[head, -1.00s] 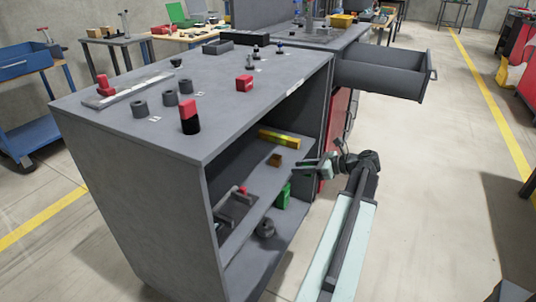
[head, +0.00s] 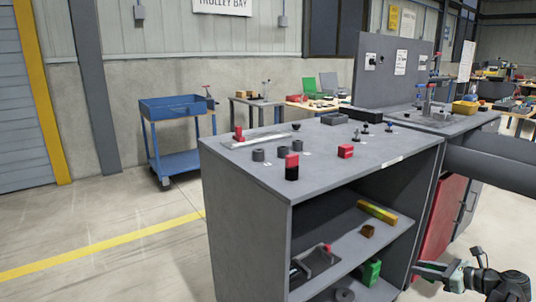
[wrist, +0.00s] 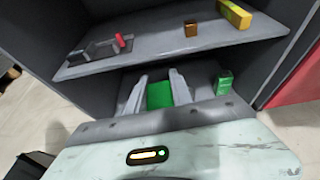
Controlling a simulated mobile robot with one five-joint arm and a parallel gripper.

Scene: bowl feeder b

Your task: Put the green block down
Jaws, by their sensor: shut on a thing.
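In the wrist view my gripper (wrist: 158,80) is shut on a green block (wrist: 160,95), which sits between the two grey fingers. In the head view my gripper (head: 420,270) is at the lower right, just right of the grey cabinet's open front. The held block cannot be made out clearly there. Beyond the fingers the wrist view shows the lower shelf. I cannot tell whether the block touches anything below.
A separate green box (head: 369,273) stands on the cabinet's lower shelf; it also shows right of the fingers in the wrist view (wrist: 224,83). The upper shelf (head: 345,245) holds a yellow bar (head: 377,211), a brown block (head: 368,231) and a red-handled tool (head: 315,262).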

